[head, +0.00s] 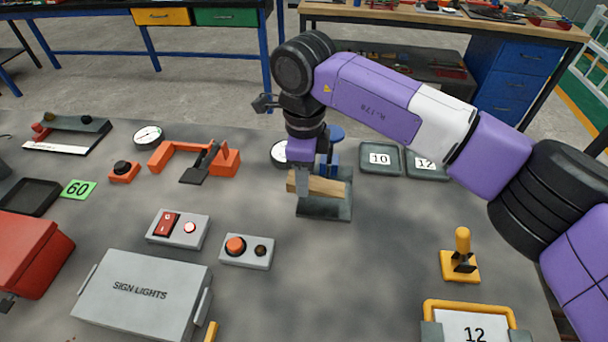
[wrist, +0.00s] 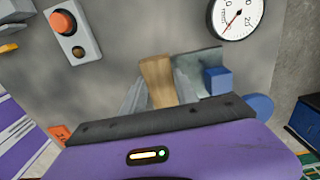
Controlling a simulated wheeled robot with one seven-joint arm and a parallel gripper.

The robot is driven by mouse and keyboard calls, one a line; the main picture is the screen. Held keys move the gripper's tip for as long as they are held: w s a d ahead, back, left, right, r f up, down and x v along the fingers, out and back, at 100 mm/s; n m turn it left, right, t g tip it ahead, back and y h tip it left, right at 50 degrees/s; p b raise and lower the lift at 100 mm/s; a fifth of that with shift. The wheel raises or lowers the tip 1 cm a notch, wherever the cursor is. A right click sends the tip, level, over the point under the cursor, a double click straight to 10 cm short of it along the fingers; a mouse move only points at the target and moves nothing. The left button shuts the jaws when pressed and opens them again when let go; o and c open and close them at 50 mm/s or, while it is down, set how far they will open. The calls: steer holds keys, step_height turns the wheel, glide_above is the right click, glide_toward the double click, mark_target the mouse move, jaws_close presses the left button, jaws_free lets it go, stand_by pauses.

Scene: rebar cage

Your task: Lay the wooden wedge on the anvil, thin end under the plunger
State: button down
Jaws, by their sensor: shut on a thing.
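My gripper (head: 301,184) is shut on the wooden wedge (head: 328,188), which lies roughly crosswise in the head view. The wedge also shows between the two grey fingers in the wrist view (wrist: 157,82). It is over or on the grey base of the press (head: 338,212); I cannot tell whether it touches. Blue press parts (head: 334,160) stand just behind the wedge, and a blue block (wrist: 217,80) shows to its right in the wrist view. My gripper hides much of the press, so the plunger and the anvil's contact face cannot be made out. Which wedge end is thinner is unclear.
A round gauge (wrist: 236,17) stands near the press. Trays marked 10 (head: 380,159) and 12 (head: 426,164) lie to its right. An orange clamp-like fixture (head: 194,157) and a button box (head: 246,251) are left. The tabletop in front of the press is clear.

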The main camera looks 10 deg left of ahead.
steer(key=shift+f+b, duration=1.25)
steer(key=shift+f, duration=1.15)
steer(key=c, duration=0.9)
jaws_free()
steer(key=shift+o, duration=0.2)
step_height(320, 180, up, 8)
steer(key=shift+f+b, duration=0.15)
steer(key=shift+b, duration=0.15)
step_height(320, 180, up, 6)
steer(key=p, duration=0.4)
glide_above(305, 201)
